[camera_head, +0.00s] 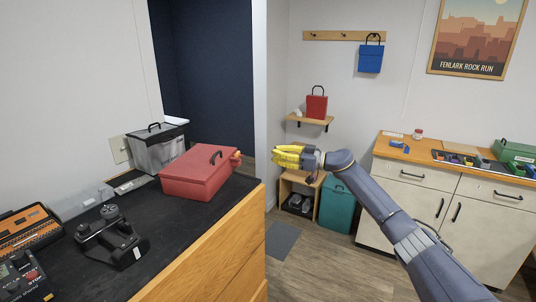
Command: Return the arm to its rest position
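My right arm (385,210) comes in from the lower right and reaches toward the middle of the view. My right gripper (276,157), with yellow fingers, is in the air in front of the doorway's white wall edge, to the right of the black-topped counter. No object shows in its fingers. The fingers overlap from this angle, so I cannot tell whether they are open or shut. My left arm and gripper are not in view.
On the counter (185,222) at left are a red toolbox (195,175), a clear bin (158,152), a black controller-like device (108,235) and an orange-black case (28,230). A teal bin (338,205) and a low shelf stand behind my gripper. White cabinets (400,185) stand right.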

